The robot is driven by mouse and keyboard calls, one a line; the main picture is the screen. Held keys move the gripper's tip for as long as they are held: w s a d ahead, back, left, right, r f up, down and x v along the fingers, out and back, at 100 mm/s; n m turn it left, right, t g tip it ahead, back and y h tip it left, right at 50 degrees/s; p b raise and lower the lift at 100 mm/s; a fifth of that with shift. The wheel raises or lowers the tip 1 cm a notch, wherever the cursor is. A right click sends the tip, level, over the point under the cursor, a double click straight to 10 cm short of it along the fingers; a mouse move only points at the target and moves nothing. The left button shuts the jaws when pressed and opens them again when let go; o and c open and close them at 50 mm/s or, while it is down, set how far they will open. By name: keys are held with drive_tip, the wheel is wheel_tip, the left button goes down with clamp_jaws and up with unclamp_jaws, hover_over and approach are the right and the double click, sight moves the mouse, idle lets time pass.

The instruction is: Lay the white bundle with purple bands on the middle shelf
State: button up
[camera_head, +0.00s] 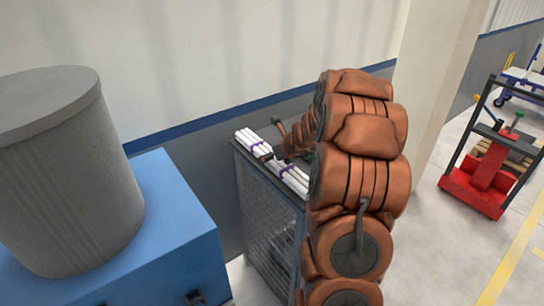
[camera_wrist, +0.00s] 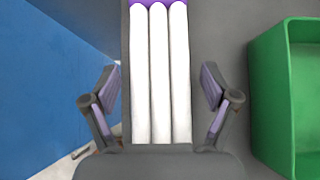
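The white bundle (camera_head: 252,142) with purple bands lies on the top of a grey mesh-sided shelf unit (camera_head: 268,215) in the head view. In the wrist view the bundle (camera_wrist: 160,80) is several white pipes side by side, with a purple band at the top edge. My gripper (camera_wrist: 159,85) is open, one finger on each side of the bundle with a gap on both sides. In the head view my gripper (camera_head: 273,146) is over the middle of the bundle. My arm hides part of the unit, and I cannot make out its middle shelf.
A green bin (camera_wrist: 276,100) stands right of the bundle in the wrist view. A blue box (camera_head: 150,240) with a grey cylinder (camera_head: 65,175) on it stands left of the unit. A wall is behind. A red cart (camera_head: 475,180) stands far right, with open floor before it.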

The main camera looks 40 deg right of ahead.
idle(0.3)
drive_tip(key=shift+r, duration=0.2)
drive_tip(key=v, duration=1.2)
